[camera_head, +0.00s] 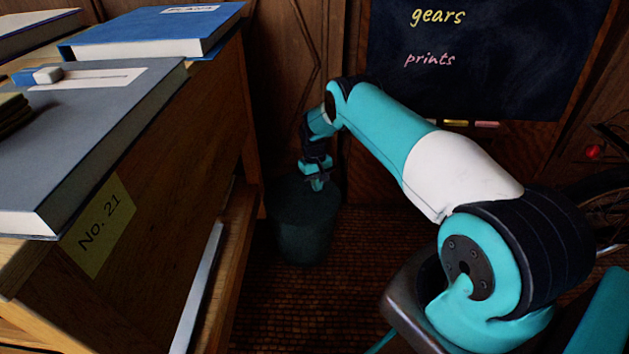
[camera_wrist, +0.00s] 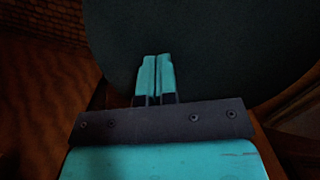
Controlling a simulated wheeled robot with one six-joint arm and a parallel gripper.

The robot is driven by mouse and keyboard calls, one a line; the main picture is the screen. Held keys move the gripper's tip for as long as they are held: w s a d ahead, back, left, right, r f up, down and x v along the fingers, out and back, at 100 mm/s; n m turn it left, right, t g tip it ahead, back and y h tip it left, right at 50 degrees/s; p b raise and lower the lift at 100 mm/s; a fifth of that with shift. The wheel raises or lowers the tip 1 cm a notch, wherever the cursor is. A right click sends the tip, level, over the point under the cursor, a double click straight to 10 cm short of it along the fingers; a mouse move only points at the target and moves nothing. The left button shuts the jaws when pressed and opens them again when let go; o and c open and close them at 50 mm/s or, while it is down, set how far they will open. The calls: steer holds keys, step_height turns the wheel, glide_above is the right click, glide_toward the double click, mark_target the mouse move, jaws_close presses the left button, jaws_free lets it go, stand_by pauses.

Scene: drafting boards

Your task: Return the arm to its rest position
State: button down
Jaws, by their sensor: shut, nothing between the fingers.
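My gripper (camera_head: 317,184) is at the end of my teal and white arm, which reaches out toward the back wall. In the head view the gripper points down over a dark round bin (camera_head: 305,232) on the floor. In the wrist view my gripper (camera_wrist: 155,62) shows its two teal fingers pressed together, with nothing between them. The dark rounded surface (camera_wrist: 215,40) behind the fingers in that view looks like the bin. I cannot tell whether the fingertips are inside its rim or just above it.
A wooden cabinet on the left carries a grey book (camera_head: 90,130) and a blue book (camera_head: 150,32), with a yellow label (camera_head: 98,225) on its side. A blackboard (camera_head: 485,70) hangs on the back wall. Woven floor (camera_head: 300,310) lies open between cabinet and arm. A wheel stands at right.

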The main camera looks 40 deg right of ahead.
steer(key=shift+w+d, duration=0.2)
steer(key=shift+w, duration=0.85)
